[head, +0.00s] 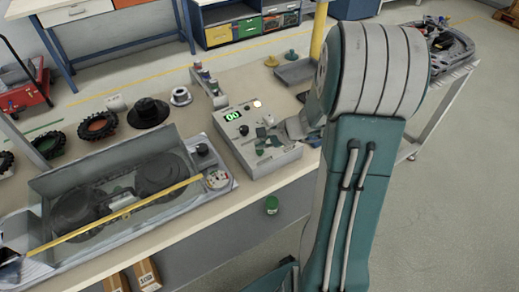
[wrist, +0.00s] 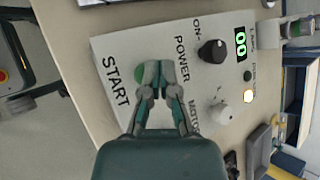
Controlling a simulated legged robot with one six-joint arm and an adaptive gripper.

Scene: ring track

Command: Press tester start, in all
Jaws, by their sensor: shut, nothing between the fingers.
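The tester (head: 255,165) is a light grey box on the workbench, with a green display reading 00 (head: 232,115). In the wrist view its panel (wrist: 125,50) carries the words START, POWER and MOTOR. The green start button (wrist: 140,76) shows beside the START label, partly hidden by my fingertips. My gripper (wrist: 160,76) is shut and empty, with its tips over the button's edge. I cannot tell whether they touch it. In the head view my gripper (head: 268,142) is above the tester panel, small and partly merged with it.
A black power knob (wrist: 212,51), a white knob (wrist: 219,112) and a lit lamp (wrist: 248,96) sit on the panel. A grey tray (head: 45,188) with dark round parts stands left of the tester. A small green item (head: 272,205) is at the bench front.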

